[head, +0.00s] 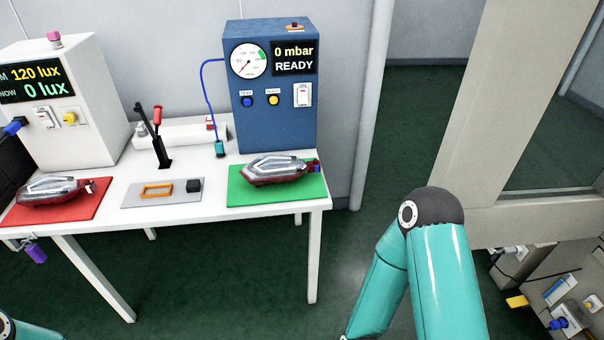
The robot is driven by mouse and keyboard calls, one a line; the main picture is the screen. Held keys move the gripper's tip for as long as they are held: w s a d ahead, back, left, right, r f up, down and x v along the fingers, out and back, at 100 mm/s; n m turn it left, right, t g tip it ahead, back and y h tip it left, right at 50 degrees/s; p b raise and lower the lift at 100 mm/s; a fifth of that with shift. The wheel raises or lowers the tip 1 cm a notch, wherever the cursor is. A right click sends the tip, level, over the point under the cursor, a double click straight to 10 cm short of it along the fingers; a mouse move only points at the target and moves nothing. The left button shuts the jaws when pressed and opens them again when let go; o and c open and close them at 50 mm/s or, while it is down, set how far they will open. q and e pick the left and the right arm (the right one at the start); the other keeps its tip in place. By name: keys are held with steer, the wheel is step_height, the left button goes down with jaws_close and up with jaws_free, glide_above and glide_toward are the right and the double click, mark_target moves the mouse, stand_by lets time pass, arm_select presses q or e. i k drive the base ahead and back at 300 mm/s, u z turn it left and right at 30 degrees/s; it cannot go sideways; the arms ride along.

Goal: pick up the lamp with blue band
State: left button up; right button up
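One tail lamp (275,171), with a clear and dark red lens, lies on the green mat (240,196) at the right of the white table. A small blue-purple part shows at its right end; I cannot tell whether it is a band. A second similar lamp (50,190) lies on the red mat (92,207) at the left. I make out no blue band on it. Both lamps lie apart from my arms. My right arm shows at the lower right and a bit of my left arm at the bottom left corner, but neither gripper is in view.
On the white table (215,178) stand a blue box reading "0 mbar READY" (272,120), a white lux meter box (85,140) and a red-handled lever clamp (160,140). A grey plate (135,201) with an orange frame lies between the mats.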

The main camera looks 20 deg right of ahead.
mark_target(267, 169)
steer(key=u, duration=0.3)
steer(key=i, duration=1.25)
steer(key=z, duration=0.25)
